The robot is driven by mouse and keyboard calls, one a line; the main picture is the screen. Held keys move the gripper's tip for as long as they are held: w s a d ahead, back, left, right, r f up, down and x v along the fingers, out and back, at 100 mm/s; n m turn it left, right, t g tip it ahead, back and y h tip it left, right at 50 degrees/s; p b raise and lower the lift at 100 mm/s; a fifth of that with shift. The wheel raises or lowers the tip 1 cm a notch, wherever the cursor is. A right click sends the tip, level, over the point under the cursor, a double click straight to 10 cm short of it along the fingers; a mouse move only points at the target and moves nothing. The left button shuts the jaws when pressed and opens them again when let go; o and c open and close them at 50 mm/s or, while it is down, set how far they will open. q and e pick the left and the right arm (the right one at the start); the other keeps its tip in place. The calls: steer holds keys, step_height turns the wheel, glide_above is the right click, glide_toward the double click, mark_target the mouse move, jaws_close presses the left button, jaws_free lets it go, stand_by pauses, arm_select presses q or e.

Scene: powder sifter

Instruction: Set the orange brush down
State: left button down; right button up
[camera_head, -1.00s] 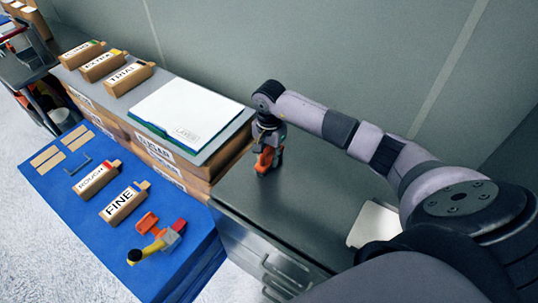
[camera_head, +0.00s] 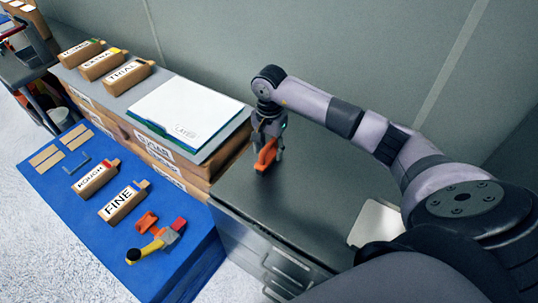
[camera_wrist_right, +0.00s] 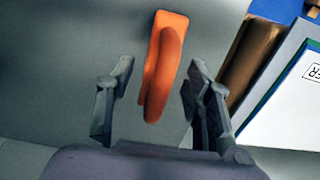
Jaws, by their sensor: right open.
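The orange brush (camera_head: 265,156) is on the dark cabinet top, close to the right edge of the boxes. It also shows in the right wrist view (camera_wrist_right: 164,62), between the fingers with a gap on each side. My right gripper (camera_head: 267,158) is above and around it, with its fingers open; in the right wrist view the gripper (camera_wrist_right: 158,92) has its two pads apart and clear of the brush. The underside of the brush is hidden. My left gripper does not show.
The dark cabinet top (camera_head: 310,185) is mostly bare, with a pale plate (camera_head: 375,222) at its right. A blue table (camera_head: 75,205) holds FINE (camera_head: 124,205) and ROUGH (camera_head: 95,178) blocks and a yellow-handled tool (camera_head: 150,248).

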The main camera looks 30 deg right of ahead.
step_height(320, 180, up, 8)
steer(key=shift+f+b, duration=0.1)
steer(key=shift+b, duration=1.1)
steer(key=shift+r, duration=0.6)
